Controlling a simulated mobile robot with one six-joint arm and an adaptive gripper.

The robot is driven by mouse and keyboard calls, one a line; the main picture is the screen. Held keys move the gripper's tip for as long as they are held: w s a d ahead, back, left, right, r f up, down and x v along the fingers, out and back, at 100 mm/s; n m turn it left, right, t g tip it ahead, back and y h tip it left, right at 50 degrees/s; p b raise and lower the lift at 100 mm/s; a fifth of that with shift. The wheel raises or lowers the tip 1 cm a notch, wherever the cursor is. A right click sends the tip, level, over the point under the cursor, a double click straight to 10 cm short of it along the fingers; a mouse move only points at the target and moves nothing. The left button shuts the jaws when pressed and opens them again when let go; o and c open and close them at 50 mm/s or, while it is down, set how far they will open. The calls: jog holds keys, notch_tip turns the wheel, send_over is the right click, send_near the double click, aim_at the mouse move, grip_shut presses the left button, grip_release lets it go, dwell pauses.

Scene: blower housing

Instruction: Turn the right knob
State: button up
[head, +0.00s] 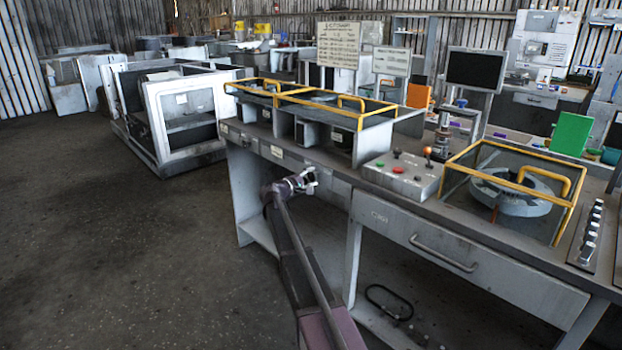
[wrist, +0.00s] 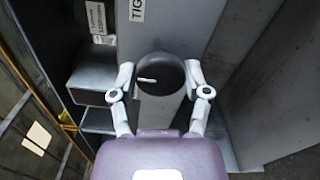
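A round black knob (wrist: 160,70) with a short white pointer mark shows in the wrist view, facing the camera. The pointer points left. My gripper (wrist: 160,78) has its two pale fingers spread apart, one on each side of the knob, close to its rim. I cannot tell whether the fingers touch or press on it. In the head view my gripper (head: 306,182) is low at the front of the workbench (head: 385,207), left of the drawer. The knob cannot be made out there.
A control box (head: 400,175) with coloured buttons and a yellow-framed guard (head: 571,212) stand on the bench. A longer yellow-railed housing (head: 385,116) is at the bench's left end. The floor (head: 120,255) at left is clear.

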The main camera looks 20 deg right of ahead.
jog(key=o, duration=0.4)
jog(key=shift+c, duration=0.2)
jog(key=v, duration=1.2)
dwell(0.4)
